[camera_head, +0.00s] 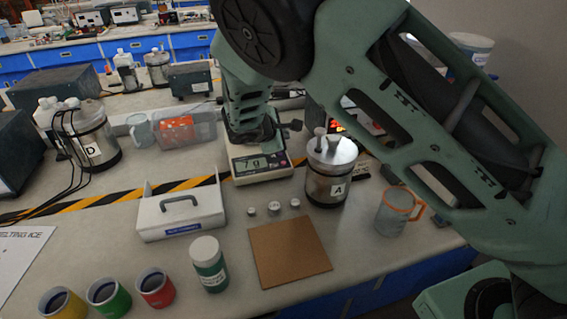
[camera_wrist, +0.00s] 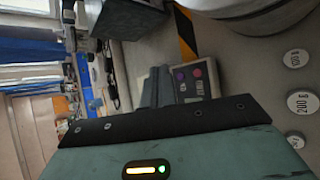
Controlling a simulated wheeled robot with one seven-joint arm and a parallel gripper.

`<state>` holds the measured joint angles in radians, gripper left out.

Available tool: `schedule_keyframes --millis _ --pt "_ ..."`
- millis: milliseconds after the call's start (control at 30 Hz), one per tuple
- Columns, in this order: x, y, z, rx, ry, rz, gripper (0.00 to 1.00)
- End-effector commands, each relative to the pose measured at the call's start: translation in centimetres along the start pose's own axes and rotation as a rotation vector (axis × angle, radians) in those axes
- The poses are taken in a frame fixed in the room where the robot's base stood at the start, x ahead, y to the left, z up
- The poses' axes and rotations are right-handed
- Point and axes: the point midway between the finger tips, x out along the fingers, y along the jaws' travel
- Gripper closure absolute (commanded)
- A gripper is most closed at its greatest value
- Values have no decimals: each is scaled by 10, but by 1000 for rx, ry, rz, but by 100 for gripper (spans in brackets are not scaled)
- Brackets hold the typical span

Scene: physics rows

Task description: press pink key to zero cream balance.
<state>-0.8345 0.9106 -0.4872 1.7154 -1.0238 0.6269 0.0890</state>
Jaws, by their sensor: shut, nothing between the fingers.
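The cream balance (camera_head: 281,172) stands mid-bench, its lit display facing front; the reading is too small to be sure of. In the wrist view the balance front (camera_wrist: 205,91) carries a pink key (camera_wrist: 197,73) beside a purple key (camera_wrist: 180,75). My gripper (camera_head: 258,141) points down over the balance, shut and empty, and hides much of its top. Whether the fingertips touch the balance I cannot tell. The keys are too small to make out in the head view.
A metal canister marked A (camera_head: 325,187) stands close right of the balance. Several small weights (camera_head: 274,208) lie in front, near a brown board (camera_head: 290,252). A white carrier with a handle (camera_head: 180,213) is front left. An orange-rimmed mug (camera_head: 391,214) is right.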

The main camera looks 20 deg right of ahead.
Motion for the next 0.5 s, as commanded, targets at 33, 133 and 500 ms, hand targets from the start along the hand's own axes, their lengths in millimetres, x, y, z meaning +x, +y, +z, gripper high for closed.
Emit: schedule_keyframes --millis 33,133,500 --pt "1 -1 0 0 0 -1 100" --pt "3 -3 -2 0 0 -1 100" --pt "32 -24 -22 0 0 -1 100"
